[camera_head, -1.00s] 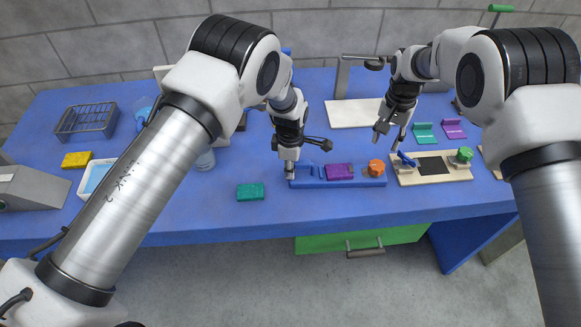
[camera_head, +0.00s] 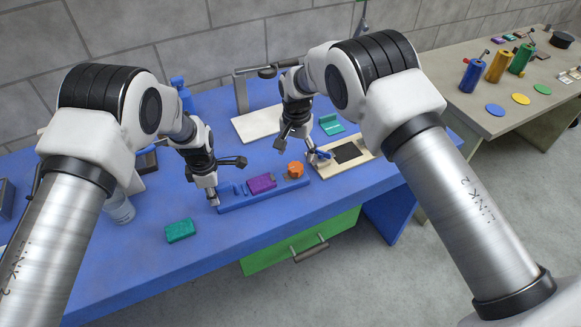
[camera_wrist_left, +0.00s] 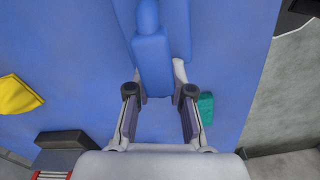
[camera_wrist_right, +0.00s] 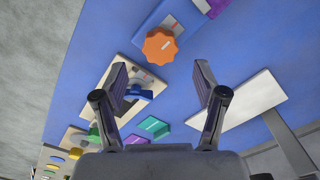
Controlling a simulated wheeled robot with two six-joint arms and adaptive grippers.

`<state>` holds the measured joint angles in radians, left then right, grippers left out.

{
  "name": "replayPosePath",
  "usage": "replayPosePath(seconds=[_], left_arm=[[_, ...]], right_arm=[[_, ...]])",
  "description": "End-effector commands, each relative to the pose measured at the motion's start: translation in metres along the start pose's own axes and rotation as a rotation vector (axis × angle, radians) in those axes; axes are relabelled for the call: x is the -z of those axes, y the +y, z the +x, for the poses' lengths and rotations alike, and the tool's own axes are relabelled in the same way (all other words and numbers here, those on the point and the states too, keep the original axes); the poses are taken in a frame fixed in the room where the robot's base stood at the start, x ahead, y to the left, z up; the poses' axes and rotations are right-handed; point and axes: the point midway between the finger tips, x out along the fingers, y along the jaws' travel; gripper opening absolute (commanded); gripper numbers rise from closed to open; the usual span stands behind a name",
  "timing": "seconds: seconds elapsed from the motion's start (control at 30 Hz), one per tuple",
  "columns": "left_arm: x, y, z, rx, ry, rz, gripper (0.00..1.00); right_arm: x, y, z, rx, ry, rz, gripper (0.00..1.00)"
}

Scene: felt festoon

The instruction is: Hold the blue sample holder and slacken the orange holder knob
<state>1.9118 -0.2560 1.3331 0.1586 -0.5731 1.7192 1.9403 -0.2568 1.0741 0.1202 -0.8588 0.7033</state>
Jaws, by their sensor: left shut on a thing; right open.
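The blue sample holder (camera_head: 265,198) lies along the front of the blue table, with a purple block (camera_head: 262,183) on it and the orange holder knob (camera_head: 295,169) at its right end. My left gripper (camera_head: 213,201) is shut on the holder's left end; the left wrist view shows the holder (camera_wrist_left: 152,60) running away from between the fingers (camera_wrist_left: 159,95). My right gripper (camera_head: 293,146) is open and empty, above and behind the knob. In the right wrist view the knob (camera_wrist_right: 160,45) is ahead of the spread fingertips (camera_wrist_right: 162,72), apart from them.
A beige holder (camera_head: 330,173) with a dark pad and blue lever stands close to the right of the knob. A green block (camera_head: 180,231) lies at the front left. A white board (camera_head: 258,124) with a stand is behind. A grey table (camera_head: 530,105) stands at the right.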

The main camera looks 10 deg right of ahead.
Motion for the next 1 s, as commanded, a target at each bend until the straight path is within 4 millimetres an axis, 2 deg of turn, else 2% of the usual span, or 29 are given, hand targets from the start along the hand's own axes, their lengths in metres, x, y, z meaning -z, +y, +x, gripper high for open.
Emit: replayPosePath(seconds=[0.1,0.2,0.3,0.6,0.63,0.73,0.8,1.0], left_arm=[[0.0,-0.001,0.001,0.003,0.001,0.0,0.0],[0.0,-0.001,0.001,0.003,0.001,0.0,0.0],[0.0,-0.001,0.001,0.003,0.001,0.0,0.0],[0.0,-0.001,0.002,0.003,0.001,0.0,0.0],[0.0,-0.001,0.002,0.003,0.001,0.0,0.0],[0.0,-0.001,0.002,0.003,0.001,0.0,0.0],[0.0,-0.001,0.002,0.003,0.001,0.0,0.0],[0.0,-0.001,0.002,0.003,0.001,0.0,0.0]], right_arm=[[-0.001,0.0,0.03,-0.001,-0.003,0.0,0.71],[-0.001,0.0,0.05,-0.001,-0.002,0.0,0.71],[0.0,0.0,0.061,0.0,-0.001,0.001,0.71],[0.0,0.0,0.066,0.0,0.0,0.0,0.71],[0.0,0.0,0.066,0.0,0.0,0.0,0.64],[0.0,0.0,0.066,0.0,0.0,0.0,0.29],[0.0,0.0,0.066,0.0,0.0,0.0,0.11],[0.0,0.0,0.067,0.0,0.0,-0.003,0.11]])
